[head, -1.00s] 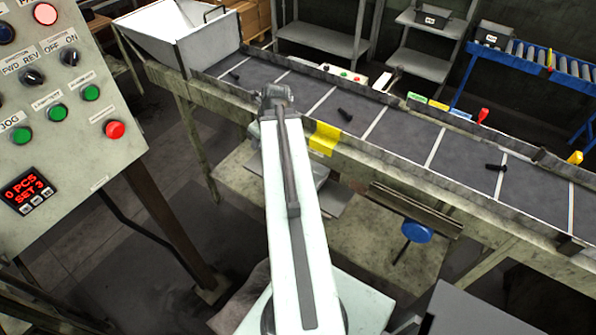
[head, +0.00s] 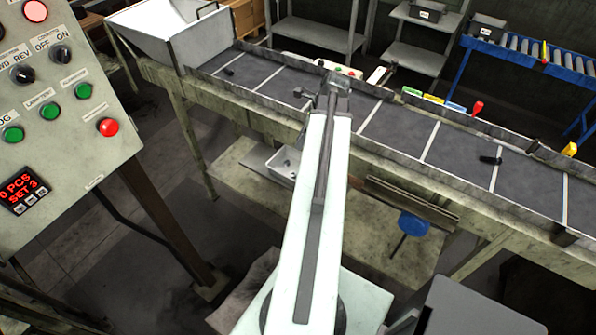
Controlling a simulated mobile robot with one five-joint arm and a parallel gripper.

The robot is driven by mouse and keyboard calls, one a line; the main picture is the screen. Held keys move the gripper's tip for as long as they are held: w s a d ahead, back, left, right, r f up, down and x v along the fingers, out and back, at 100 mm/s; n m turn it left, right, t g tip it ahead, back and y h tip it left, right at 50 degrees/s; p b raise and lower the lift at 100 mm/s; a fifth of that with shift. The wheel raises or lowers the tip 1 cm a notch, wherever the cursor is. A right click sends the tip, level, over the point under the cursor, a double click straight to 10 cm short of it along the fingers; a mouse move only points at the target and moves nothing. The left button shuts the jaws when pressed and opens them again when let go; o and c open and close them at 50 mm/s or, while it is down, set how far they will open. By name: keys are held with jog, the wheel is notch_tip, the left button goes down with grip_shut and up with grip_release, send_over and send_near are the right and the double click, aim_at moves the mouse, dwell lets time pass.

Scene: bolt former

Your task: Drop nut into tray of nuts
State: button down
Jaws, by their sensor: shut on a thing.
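My gripper (head: 338,84) is at the far end of my arm, in front of the conveyor belt in the head view. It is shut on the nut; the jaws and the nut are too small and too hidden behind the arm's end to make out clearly. A white tray (head: 276,169) stands on the bench shelf below the conveyor, left of my arm and lower in the picture than my gripper. Small round contents show in it, too small to identify. My arm partly covers its right side.
The conveyor (head: 395,132) runs across the view with dark bolts, one at the left (head: 228,71) and one at the right (head: 490,159). A small dark piece (head: 301,93) shows left of my gripper. A control panel (head: 60,110) stands at the left.

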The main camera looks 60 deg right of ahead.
notch_tip(320, 180, down, 4)
jog(key=shift+r+b, duration=0.2)
jog(key=shift+b, duration=1)
jog(key=shift+r, duration=0.1)
jog(key=c, duration=1.2)
grip_release()
jog(key=p+v, duration=0.7)
jog(key=v, duration=0.1)
